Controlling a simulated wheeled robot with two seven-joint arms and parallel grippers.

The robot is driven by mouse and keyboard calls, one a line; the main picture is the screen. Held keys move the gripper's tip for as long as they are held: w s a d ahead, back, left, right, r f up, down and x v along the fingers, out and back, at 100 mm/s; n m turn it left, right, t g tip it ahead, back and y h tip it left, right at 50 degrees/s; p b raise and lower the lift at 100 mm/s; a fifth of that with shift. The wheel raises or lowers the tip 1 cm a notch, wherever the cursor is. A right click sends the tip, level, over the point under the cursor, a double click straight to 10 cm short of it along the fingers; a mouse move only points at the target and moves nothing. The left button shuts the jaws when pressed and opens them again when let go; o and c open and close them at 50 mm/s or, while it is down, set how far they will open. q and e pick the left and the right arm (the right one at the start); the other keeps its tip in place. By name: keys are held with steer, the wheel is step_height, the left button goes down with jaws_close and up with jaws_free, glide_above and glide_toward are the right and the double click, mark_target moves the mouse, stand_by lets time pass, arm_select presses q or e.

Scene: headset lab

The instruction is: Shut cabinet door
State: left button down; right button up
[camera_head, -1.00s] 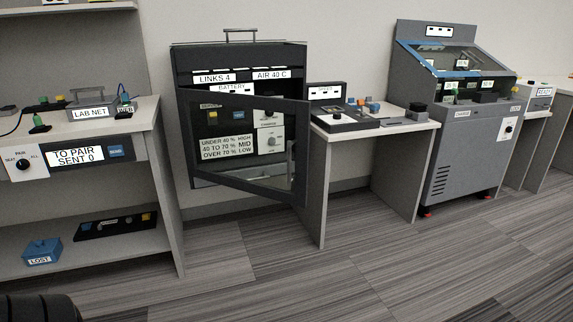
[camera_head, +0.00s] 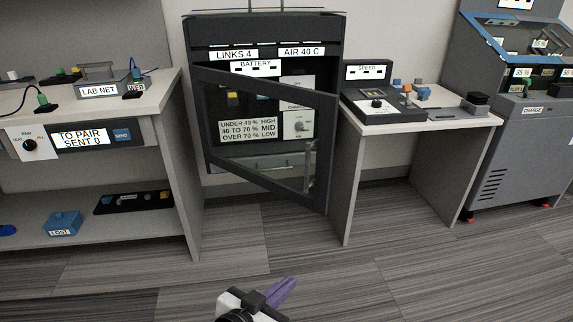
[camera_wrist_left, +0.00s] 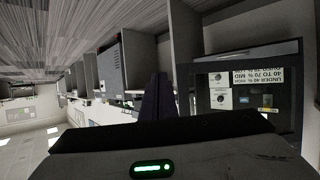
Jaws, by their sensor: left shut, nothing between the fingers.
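The dark cabinet (camera_head: 264,35) hangs against the wall in the middle of the head view. Its framed glass door (camera_head: 322,150) stands open, swung out toward me, with a vertical handle (camera_head: 309,172) near its right edge. Labels and a knob panel show through the glass. My left gripper (camera_head: 283,291) is low in the head view, shut and empty, above the floor and well short of the door. My right gripper is not in view.
A left desk (camera_head: 165,90) with a lower shelf holds several devices. A right desk (camera_head: 425,122) carries a speed panel (camera_head: 367,72) and small blocks, close beside the door's free edge. A grey machine (camera_head: 515,140) stands at far right. The floor (camera_head: 350,270) ahead is clear.

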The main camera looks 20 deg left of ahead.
arm_select(q)
steer(key=w+a+r+n+t+y+p, duration=0.1)
steer(key=w+a+r+t, duration=0.15)
steer(key=w+r, duration=0.3)
steer(key=w+a+r+t+y+p, duration=0.1)
steer(key=w+a+r+t, duration=0.2)
steer(key=r, duration=0.4)
steer(key=b, duration=0.4)
glide_toward(306, 171)
steer(key=shift+g, duration=0.35)
steer(key=w, duration=0.5)
steer(key=shift+r, duration=0.2)
steer(key=shift+w+r, duration=0.1)
steer(key=shift+w, duration=0.6)
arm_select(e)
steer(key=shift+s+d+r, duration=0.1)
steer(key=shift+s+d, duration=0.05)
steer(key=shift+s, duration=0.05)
